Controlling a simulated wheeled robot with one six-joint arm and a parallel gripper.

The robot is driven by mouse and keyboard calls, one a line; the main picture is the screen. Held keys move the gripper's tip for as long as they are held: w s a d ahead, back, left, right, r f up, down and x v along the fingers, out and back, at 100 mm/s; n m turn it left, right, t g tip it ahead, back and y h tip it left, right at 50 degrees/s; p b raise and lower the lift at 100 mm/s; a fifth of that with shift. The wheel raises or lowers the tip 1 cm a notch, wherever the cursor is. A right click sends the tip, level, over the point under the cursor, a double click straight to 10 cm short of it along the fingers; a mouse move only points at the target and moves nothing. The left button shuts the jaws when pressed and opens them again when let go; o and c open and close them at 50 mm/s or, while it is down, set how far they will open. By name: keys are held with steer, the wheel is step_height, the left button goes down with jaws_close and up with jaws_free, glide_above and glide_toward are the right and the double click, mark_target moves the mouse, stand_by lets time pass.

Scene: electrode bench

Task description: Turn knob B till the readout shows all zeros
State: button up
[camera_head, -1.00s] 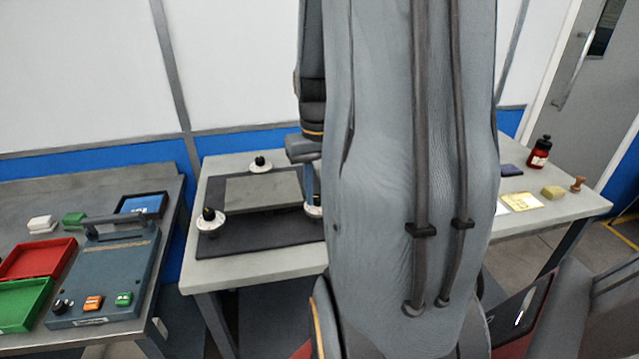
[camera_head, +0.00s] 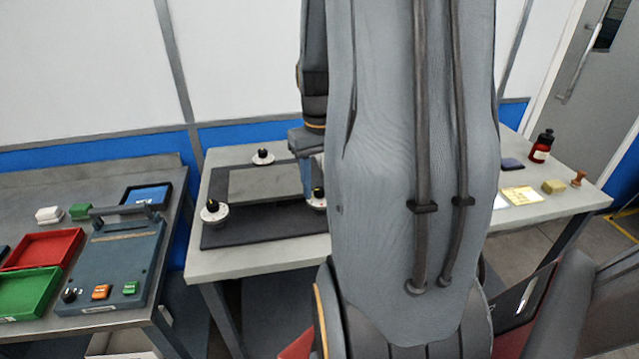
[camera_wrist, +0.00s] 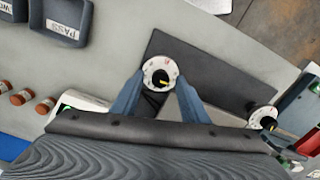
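A white round dial with a black knob and a yellow pointer (camera_wrist: 160,76) sits between the two blue fingers of my open gripper (camera_wrist: 158,92) in the wrist view. The fingers are spread apart, one on each side of it; contact cannot be told. A red mark on the dial is too small to read. In the head view, my gripper (camera_head: 307,180) is beside the right-hand dial (camera_head: 318,202), partly hidden by my arm. Two other knobs show, one at the front left (camera_head: 213,212) and one at the back (camera_head: 263,156). No readout digits are legible.
The knobs surround a grey plate (camera_head: 262,185) on a dark mat (camera_head: 225,238). A left bench holds a blue-grey device (camera_head: 115,260) and red (camera_head: 45,248) and green (camera_head: 30,292) trays. A red bottle (camera_head: 541,147) stands far right. The wrist view shows a PASS tray (camera_wrist: 62,20).

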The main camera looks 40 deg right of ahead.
mark_target(319, 189)
step_height(319, 189, up, 8)
steer(key=shift+f+b, duration=0.1)
steer(key=shift+b, duration=0.4)
steer(key=shift+a, duration=0.1)
stand_by(0.5)
steer(key=s+a+f+n, duration=0.1)
steer(key=a+f, duration=0.3)
steer(key=a, duration=0.8)
steer(key=s+a+f+n, duration=0.1)
steer(key=a+f, duration=0.4)
steer(key=a, duration=0.7)
steer(key=shift+n+t, duration=0.4)
steer(key=shift+n, duration=0.3)
steer(key=shift+w+d, duration=0.1)
steer(key=shift+d, duration=0.05)
